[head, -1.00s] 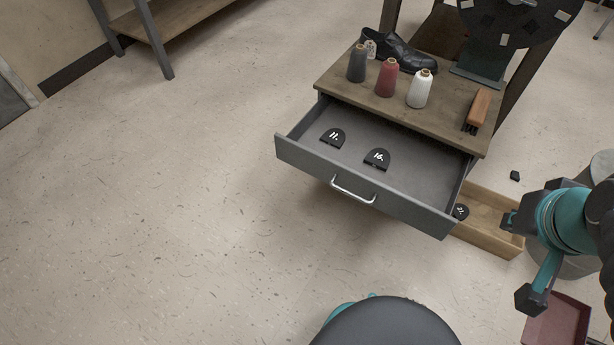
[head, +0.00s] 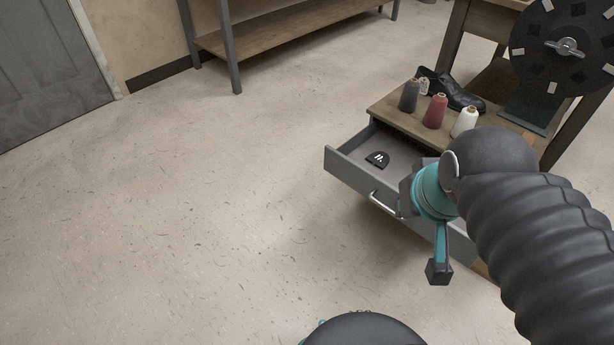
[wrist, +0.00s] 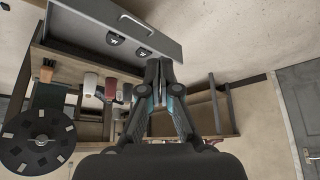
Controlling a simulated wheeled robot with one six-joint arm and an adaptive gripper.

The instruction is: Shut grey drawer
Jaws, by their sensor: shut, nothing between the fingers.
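The grey drawer (head: 348,172) stands open under the wooden top, with a black tag marked 11 (head: 377,159) inside. Its metal handle (head: 382,204) is partly visible, and my arm hides the drawer's right part. The wrist view, turned upside down, shows the drawer front (wrist: 95,12) with its handle (wrist: 134,24) and two black tags. My gripper (wrist: 162,72) is shut and empty. In the wrist view its fingertips overlap the edge of the drawer front; I cannot tell whether they touch it.
Grey, red and white thread spools (head: 434,111) and a black shoe (head: 455,92) stand on the wooden top (head: 390,105). A black disc (head: 565,46) is at upper right. A low shelf (head: 285,32) stands at the back. The floor at left is clear.

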